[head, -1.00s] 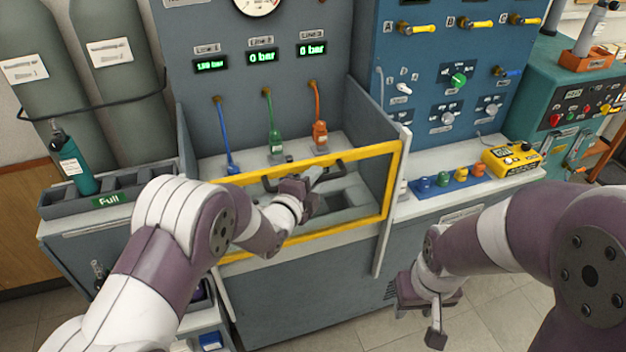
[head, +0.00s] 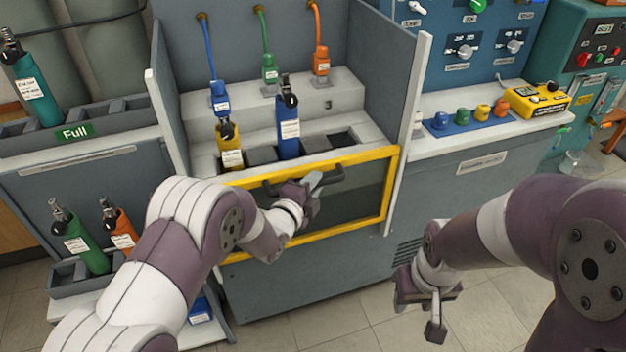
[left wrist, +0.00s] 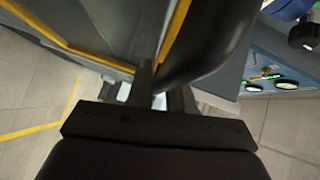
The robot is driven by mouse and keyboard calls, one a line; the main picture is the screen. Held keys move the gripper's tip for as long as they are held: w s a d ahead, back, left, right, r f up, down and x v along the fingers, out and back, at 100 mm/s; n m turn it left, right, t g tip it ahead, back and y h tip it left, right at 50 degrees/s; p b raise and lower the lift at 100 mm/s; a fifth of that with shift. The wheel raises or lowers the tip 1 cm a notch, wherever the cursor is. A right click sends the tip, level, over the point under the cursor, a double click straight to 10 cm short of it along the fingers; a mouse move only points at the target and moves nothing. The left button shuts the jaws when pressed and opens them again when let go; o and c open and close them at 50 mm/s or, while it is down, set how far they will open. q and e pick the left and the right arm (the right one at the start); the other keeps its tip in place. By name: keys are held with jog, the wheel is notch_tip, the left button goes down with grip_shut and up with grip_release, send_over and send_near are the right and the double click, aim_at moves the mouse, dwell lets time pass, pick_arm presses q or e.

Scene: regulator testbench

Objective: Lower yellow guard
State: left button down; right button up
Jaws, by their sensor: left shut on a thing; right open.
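The yellow-framed guard (head: 352,160) has a clear panel and stands across the front of the test bench bay. Its top bar is level with the lower part of the cylinders behind it. My left gripper (head: 314,187) is shut on the guard's dark handle (head: 335,175), just below the top bar. The left wrist view shows the yellow frame (left wrist: 176,28) beside the fingers; the exact grip is partly hidden there. My right gripper (head: 424,308) is open and empty, low in front of the bench to the right.
A yellow cylinder (head: 229,146) and a blue cylinder (head: 288,130) stand in bay slots behind the guard. Blue, green and orange hoses (head: 318,45) hang above. A side panel (head: 410,110) bounds the bay at right. A cart with green and orange cylinders (head: 120,230) stands lower left.

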pick_arm(q)
notch_tip(320, 180, down, 3)
jog(key=shift+r+b, duration=0.1)
jog(key=shift+b, duration=0.35)
pick_arm(e)
notch_tip(320, 180, down, 2)
jog(key=shift+f, duration=0.1)
pick_arm(q)
jog(key=c, duration=1.1)
grip_release()
jog(key=shift+s+r, duration=0.1)
pick_arm(e)
jog(key=shift+s, duration=0.1)
pick_arm(q)
jog(key=p+v, duration=0.1)
jog(key=v, duration=1.1)
jog(key=shift+s, duration=0.35)
pick_arm(e)
jog(key=shift+r, duration=0.8)
pick_arm(q)
jog(key=shift+a, duration=0.15)
